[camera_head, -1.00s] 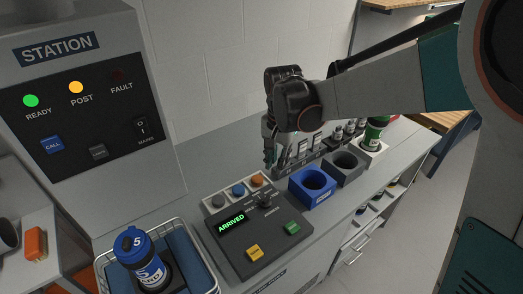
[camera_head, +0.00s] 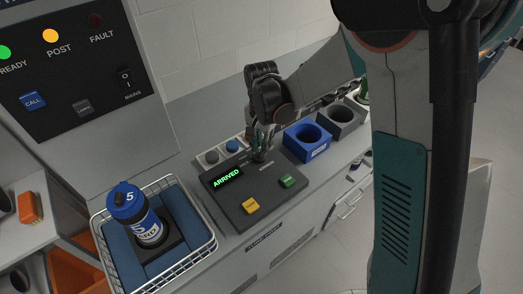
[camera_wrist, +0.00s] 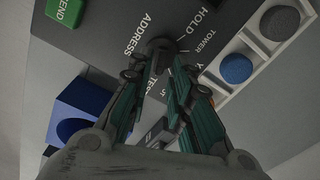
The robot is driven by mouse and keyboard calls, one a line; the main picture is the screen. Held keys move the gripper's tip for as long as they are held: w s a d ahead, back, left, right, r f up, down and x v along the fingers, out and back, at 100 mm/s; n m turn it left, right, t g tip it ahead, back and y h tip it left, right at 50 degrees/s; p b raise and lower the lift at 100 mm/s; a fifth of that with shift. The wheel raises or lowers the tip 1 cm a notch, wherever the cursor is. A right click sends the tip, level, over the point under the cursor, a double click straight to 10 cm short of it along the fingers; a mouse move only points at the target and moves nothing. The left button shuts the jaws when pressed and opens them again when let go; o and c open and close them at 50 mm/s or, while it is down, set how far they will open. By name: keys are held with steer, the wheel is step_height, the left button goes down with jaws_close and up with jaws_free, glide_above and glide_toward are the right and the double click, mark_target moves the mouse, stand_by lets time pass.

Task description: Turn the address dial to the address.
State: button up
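The address dial (camera_wrist: 162,47) is a dark round knob on the dark control panel (camera_head: 232,200). In the wrist view, labels around it read ADDRESS, HOLD, TOWER and TEST, others partly covered. Its pointer direction is not clear. My gripper (camera_wrist: 156,72) is open, pointing down at the dial, its two teal-padded fingers apart on either side of the near part of the knob. Contact cannot be told. In the head view my gripper (camera_head: 260,152) stands at the panel's back edge and mostly hides the dial. The panel display (camera_head: 227,179) reads ARRIVED in green.
A yellow button (camera_head: 251,205) and a green button (camera_head: 287,181) sit on the panel. Blue holder (camera_head: 309,149) and grey holder (camera_head: 343,121) stand to the right. A wire basket (camera_head: 205,252) holds a blue-capped carrier (camera_head: 143,222).

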steer(key=shift+f, duration=1.05)
jaws_close()
